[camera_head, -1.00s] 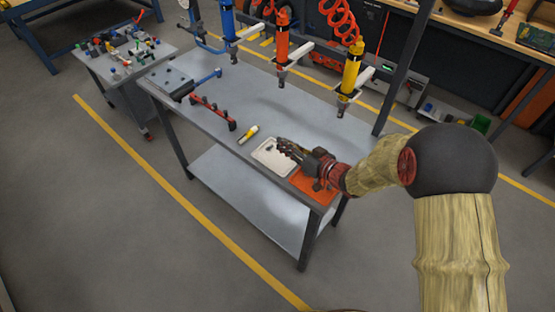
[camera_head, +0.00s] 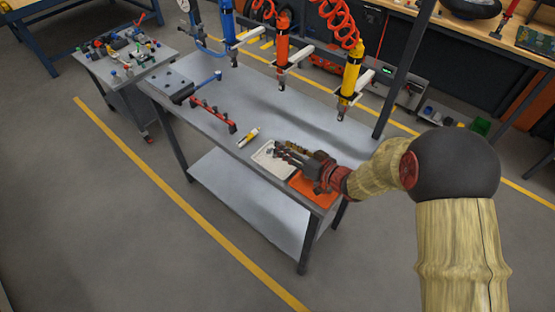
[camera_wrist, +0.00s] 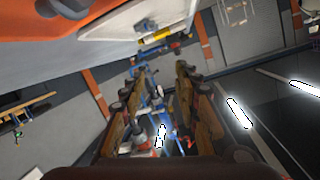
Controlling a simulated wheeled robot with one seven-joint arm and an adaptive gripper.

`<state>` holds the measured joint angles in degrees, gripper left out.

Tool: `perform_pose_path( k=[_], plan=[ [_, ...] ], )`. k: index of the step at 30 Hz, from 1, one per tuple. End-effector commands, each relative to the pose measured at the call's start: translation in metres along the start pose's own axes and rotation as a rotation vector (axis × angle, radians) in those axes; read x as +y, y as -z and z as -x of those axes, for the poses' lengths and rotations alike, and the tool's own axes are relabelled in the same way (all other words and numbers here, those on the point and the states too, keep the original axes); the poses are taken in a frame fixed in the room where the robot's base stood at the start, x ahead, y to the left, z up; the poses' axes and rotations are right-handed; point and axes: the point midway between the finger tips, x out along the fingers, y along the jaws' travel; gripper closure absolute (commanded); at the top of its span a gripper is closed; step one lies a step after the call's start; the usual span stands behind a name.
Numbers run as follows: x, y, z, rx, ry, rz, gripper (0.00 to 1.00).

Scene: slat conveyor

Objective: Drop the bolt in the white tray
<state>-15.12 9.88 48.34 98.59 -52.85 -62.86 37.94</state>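The white tray (camera_head: 263,163) sits on the workbench near its front edge. It also shows at the top of the wrist view (camera_wrist: 115,24), which appears upside down. A small grey-blue piece, which looks like the bolt (camera_wrist: 146,25), lies at the white tray in the wrist view. In the head view it is too small to tell clearly. My gripper (camera_head: 277,149) is over the white tray, with its fingers pointing left. In the wrist view its two fingers (camera_wrist: 161,75) stand apart with nothing held between them.
An orange tray (camera_head: 318,191) lies right beside the white tray, under my wrist. A yellow and white tube (camera_head: 248,138) lies just left of the white tray. A red rack (camera_head: 213,114) stands farther left. Hanging tools (camera_head: 352,78) line the bench's back. The middle is clear.

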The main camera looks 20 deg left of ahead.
Motion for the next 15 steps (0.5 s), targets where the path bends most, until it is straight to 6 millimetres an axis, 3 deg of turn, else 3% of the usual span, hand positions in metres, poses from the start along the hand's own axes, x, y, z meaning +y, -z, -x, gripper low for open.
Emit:
perform_pose_path(
  k=[15],
  plan=[
    [0.001, 0.001, 0.092, 0.001, -0.003, 0.000, 0.68]
  ],
)
